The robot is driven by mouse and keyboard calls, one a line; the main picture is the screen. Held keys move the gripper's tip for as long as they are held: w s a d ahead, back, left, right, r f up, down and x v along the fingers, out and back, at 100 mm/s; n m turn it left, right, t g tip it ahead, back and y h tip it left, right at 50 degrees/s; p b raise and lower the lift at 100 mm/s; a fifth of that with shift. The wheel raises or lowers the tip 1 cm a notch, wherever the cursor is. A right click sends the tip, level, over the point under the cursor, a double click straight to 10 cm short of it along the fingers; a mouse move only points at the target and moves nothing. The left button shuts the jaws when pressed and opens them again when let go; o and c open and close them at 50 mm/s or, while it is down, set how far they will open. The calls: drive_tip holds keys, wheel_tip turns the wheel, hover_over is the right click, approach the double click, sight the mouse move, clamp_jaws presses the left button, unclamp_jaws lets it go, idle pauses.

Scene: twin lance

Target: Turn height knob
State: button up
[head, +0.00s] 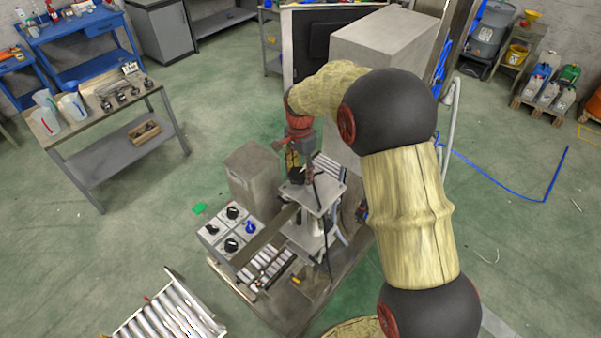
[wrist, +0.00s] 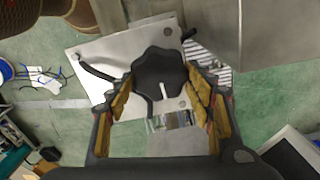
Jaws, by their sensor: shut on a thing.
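The height knob (wrist: 160,72) is black and lobed, with a white pointer line. In the wrist view it lies between my gripper's yellow-padded fingers (wrist: 162,105), which are shut on it. In the head view my gripper (head: 296,168) points down at the top of the machine, and the dark knob (head: 297,178) is largely hidden by the fingers. A light metal plate (head: 325,193) lies just below the knob; it also shows in the wrist view (wrist: 95,65).
A control box (head: 218,230) with several black knobs and a blue one stands left of the machine. Roller conveyors (head: 165,315) lie at the front left. A grey cabinet (head: 250,172) and a larger grey box (head: 375,40) stand close behind. Green floor is open at left.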

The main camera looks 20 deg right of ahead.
drive_tip(key=n, duration=0.5)
drive_tip(key=shift+w+a+n+b, duration=0.1)
drive_tip(key=shift+w+n+b, duration=0.1)
drive_tip(key=shift+n+b, duration=0.15)
drive_tip(key=n, duration=0.6)
drive_tip(key=shift+w+a+b, duration=0.1)
drive_tip(key=shift+a+b, duration=0.1)
drive_tip(key=shift+b, duration=0.1)
drive_tip(key=n, duration=0.5)
drive_tip(key=shift+a+n, duration=0.15)
drive_tip(key=shift+n, duration=0.1)
drive_tip(key=n, duration=0.5)
drive_tip(key=shift+a+n+b, duration=0.15)
drive_tip(key=shift+n+b, duration=0.15)
drive_tip(key=n, duration=0.5)
drive_tip(key=shift+s, duration=0.25)
drive_tip(key=n, duration=0.5)
drive_tip(key=shift+s+n, duration=0.15)
drive_tip(key=shift+n, duration=0.25)
drive_tip(key=n, duration=0.5)
drive_tip(key=shift+s+b, duration=0.15)
drive_tip(key=shift+b, duration=0.15)
drive_tip(key=n, duration=0.6)
drive_tip(key=shift+s, duration=0.1)
